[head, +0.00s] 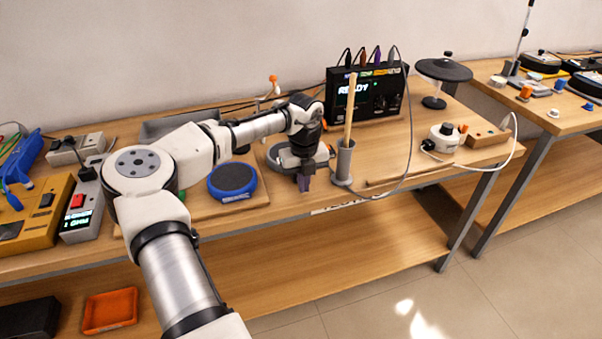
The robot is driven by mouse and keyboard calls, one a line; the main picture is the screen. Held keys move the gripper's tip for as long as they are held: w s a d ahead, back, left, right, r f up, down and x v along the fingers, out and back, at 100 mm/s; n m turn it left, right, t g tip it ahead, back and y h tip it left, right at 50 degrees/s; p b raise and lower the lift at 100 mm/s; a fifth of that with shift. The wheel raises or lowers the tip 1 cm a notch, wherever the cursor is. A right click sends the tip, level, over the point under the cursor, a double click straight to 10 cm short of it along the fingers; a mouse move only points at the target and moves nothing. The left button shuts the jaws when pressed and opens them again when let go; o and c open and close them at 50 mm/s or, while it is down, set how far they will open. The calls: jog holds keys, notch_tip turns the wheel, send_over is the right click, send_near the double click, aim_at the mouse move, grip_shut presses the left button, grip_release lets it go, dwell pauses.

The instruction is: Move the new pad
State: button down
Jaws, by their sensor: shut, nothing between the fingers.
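A round pad (233,178) with a dark mesh top and a blue rim lies on a wooden board on the bench, left of my gripper. I cannot tell from any marking whether it is the new pad. My gripper (304,186) points down near the front edge of the bench, shut and empty, with dark purple fingertips. It is apart from the blue pad. A grey round dish or ring (322,159) sits behind my gripper and is partly hidden by it.
A grey cup (344,162) holding a wooden stick stands close right of my gripper. A black box reading READY (366,97) stands behind, its grey cable looping over the bench. A black disc on a stand (443,71) is farther right. My arm hides part of the left bench.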

jog(key=shift+w+a, duration=0.2)
jog(key=shift+w, duration=0.45)
jog(key=shift+w+a, duration=0.15)
jog(key=shift+w, duration=0.5)
jog(key=shift+r+p, duration=0.1)
jog(key=shift+p, duration=0.25)
